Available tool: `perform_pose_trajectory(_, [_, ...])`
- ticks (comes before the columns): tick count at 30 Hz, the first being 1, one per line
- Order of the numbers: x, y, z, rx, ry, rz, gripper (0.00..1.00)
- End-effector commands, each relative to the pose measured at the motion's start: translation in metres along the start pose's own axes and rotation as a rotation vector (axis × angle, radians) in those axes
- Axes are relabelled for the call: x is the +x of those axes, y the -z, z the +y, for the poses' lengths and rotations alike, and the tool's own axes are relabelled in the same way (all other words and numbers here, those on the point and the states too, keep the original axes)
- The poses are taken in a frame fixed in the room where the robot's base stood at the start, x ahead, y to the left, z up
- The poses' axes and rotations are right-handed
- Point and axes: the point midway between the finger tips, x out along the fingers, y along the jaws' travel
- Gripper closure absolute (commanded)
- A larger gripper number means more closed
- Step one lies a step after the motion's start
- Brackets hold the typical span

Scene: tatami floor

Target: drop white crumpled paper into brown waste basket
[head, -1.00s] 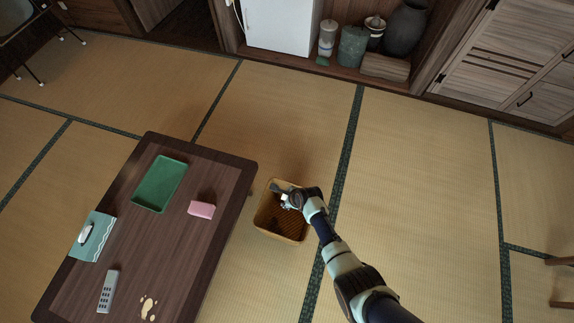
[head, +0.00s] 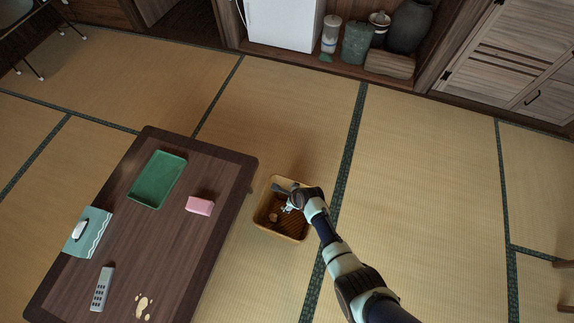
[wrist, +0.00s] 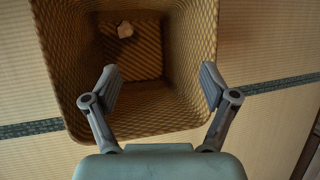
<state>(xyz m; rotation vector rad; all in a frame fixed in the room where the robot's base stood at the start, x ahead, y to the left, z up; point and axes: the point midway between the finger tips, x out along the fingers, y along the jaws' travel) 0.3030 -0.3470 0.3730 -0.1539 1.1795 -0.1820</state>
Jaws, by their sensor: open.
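The brown waste basket (head: 262,222) stands on the tatami just right of the low table; its woven wall also shows in the wrist view (wrist: 65,70). The white crumpled paper (wrist: 125,30) lies inside the basket, on the bottom near the far wall in the wrist view. It shows as a small pale spot (head: 273,217) inside the basket in the head view. My gripper (head: 287,198) is over the basket opening. Its two fingers (wrist: 160,82) are spread apart with nothing between them.
Jars and a white fridge (head: 283,22) stand along the back. The tatami right of the basket is clear.

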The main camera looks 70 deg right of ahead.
Motion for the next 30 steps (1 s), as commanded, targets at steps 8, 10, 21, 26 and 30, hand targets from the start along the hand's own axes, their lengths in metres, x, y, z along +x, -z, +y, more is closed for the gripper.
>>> perform_pose_trajectory(8, [-0.027, 0.001, 0.000, 0.000, 0.003, -0.001, 0.15])
perform_pose_trajectory(10, [-0.042, 0.001, 0.000, 0.001, 0.002, -0.002, 0.15])
perform_pose_trajectory(21, [-0.114, 0.000, 0.000, 0.001, 0.001, -0.001, 0.15])
perform_pose_trajectory(26, [-0.120, 0.000, 0.000, 0.000, 0.000, 0.000, 0.15])
perform_pose_trajectory(30, [-0.120, 0.000, 0.000, 0.000, 0.000, 0.000, 0.15])
